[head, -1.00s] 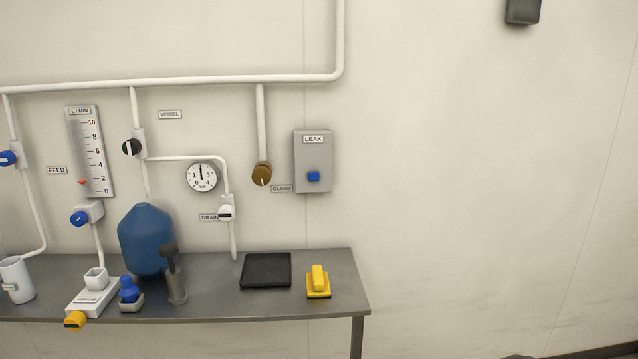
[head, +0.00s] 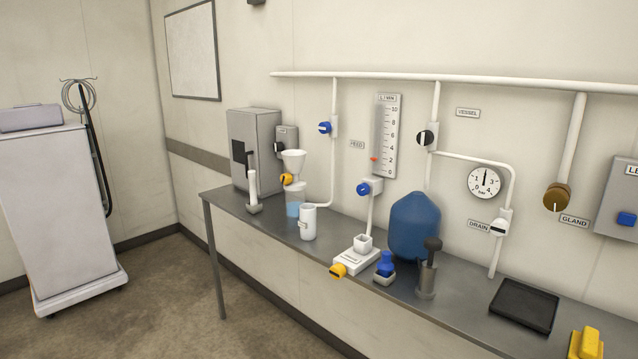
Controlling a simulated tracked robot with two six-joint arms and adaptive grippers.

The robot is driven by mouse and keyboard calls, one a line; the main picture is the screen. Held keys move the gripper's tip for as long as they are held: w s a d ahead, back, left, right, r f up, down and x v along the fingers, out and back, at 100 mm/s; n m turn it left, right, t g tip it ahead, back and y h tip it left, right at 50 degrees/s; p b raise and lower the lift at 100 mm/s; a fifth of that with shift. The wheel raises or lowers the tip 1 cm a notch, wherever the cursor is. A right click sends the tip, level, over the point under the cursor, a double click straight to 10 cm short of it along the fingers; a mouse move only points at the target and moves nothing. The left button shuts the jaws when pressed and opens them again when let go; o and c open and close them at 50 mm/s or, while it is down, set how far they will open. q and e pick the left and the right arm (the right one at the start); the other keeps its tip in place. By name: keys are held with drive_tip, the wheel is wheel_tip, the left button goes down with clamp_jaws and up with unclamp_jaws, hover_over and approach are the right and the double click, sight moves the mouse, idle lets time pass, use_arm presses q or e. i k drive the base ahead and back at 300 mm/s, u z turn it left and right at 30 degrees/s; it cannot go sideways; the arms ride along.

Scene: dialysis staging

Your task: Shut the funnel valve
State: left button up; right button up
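The funnel (head: 293,161) is white and stands upright near the left end of the bench in the head view. Its valve (head: 287,179) is a yellow knob with a dark mark, just below the cone. The handle's exact angle is too small to tell. A clear container (head: 294,203) with blue liquid at its bottom stands under the funnel. Neither of my grippers is in view.
The grey bench (head: 262,224) runs along the wall. A white cup (head: 308,222), a white pump-like stick (head: 252,183) and a grey box (head: 254,142) crowd the funnel. A second yellow knob (head: 338,270) is on a white block. A white cabinet (head: 50,210) stands left; floor between is clear.

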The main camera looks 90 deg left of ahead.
sight(286, 178)
drive_tip(key=u, duration=0.4)
drive_tip(key=i, duration=0.35)
drive_tip(key=u, duration=2.3)
drive_tip(key=k, duration=0.3)
drive_tip(key=u, duration=0.7)
drive_tip(key=i, duration=1.4)
drive_tip(key=z, duration=0.5)
